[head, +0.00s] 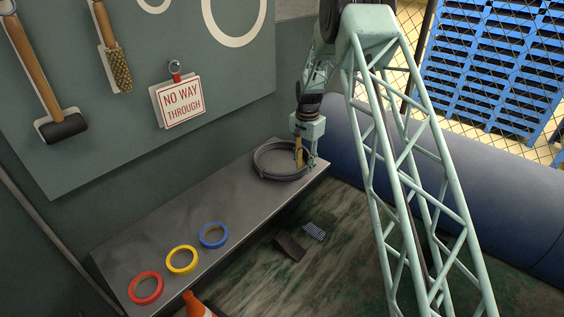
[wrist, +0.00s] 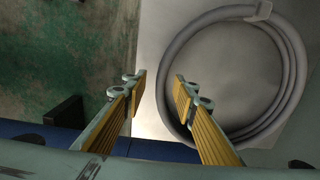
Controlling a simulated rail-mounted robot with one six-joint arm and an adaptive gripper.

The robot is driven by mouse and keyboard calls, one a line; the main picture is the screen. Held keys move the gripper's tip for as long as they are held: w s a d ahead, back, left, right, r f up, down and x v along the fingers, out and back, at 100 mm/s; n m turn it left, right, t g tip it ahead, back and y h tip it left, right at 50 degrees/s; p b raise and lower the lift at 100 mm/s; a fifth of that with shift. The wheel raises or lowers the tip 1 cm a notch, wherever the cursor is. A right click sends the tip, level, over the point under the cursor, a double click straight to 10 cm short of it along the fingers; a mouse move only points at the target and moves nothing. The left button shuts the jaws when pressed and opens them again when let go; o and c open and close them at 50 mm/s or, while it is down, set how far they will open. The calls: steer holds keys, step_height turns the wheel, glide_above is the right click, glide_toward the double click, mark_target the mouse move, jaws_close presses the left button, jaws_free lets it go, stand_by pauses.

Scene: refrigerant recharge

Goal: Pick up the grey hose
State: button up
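The grey hose (head: 259,169) lies coiled in a ring at the right end of the grey bench. In the wrist view the coil (wrist: 287,62) fills the right half, with a fitting at its top. My gripper (head: 306,164) is at the right side of the coil in the head view, pointing down. In the wrist view its fingers (wrist: 160,88) with yellow pads are apart, with nothing visibly gripped. The right fingertip overlaps the coil's left edge, and part of that edge shows between the fingers. I cannot tell whether the fingers touch the hose.
Blue (head: 214,235), yellow (head: 182,260) and red (head: 146,288) rings lie on the bench's (head: 190,215) left part. A pegboard with tools and a "NO WAY THROUGH" sign (head: 181,101) hangs behind. A large blue pipe (head: 480,195) runs at right. An orange cone (head: 198,307) stands in front.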

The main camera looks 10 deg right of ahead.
steer(key=shift+f, duration=1)
jaws_close()
